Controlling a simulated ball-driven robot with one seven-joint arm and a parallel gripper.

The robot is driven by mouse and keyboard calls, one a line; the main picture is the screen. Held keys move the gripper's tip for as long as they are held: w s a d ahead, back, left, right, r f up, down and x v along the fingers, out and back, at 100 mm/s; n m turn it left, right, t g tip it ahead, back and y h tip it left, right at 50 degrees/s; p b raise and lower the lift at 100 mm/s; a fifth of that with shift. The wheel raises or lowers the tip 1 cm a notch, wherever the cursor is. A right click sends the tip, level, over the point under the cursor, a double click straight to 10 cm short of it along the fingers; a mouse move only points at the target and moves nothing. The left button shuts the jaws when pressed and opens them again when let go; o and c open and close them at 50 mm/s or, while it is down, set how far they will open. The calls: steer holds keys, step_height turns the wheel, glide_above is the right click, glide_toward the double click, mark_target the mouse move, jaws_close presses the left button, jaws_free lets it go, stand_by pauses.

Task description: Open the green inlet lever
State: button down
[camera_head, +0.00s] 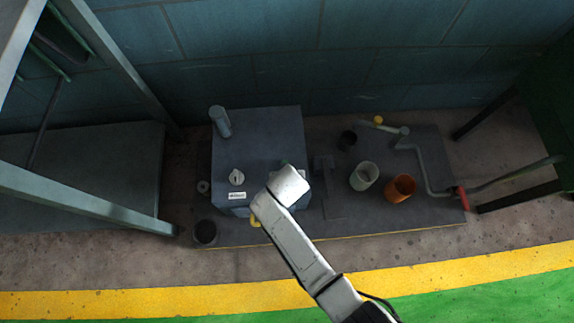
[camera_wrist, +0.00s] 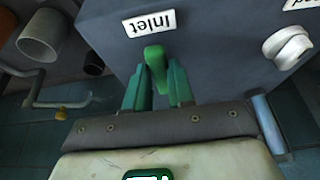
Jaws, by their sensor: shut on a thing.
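The green inlet lever (camera_wrist: 153,56) shows in the wrist view, on the face of a grey box just under a white label reading "Inlet" (camera_wrist: 149,22). My gripper (camera_wrist: 158,75) has its two green fingers on either side of the lever and is shut on it. The lever's lower part is between the fingers. In the head view my arm reaches over the front right of the grey box (camera_head: 262,135) and hides the lever and the fingers. How far the lever is turned cannot be told.
A white knob (camera_wrist: 287,47) is on the same box. Right of the box in the head view stand a pale cup (camera_head: 363,176), an orange cup (camera_head: 400,188) and a bent crank with a red grip (camera_head: 462,198). A dark cup (camera_head: 205,232) is at front left.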

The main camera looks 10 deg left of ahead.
steer(key=c, duration=1)
jaws_free()
steer(key=shift+o, duration=0.2)
steer(key=p+v, duration=0.4)
steer(key=v, duration=0.6)
steer(key=shift+s+r+p, duration=0.15)
steer(key=shift+r+p, duration=0.2)
steer(key=shift+p, duration=0.05)
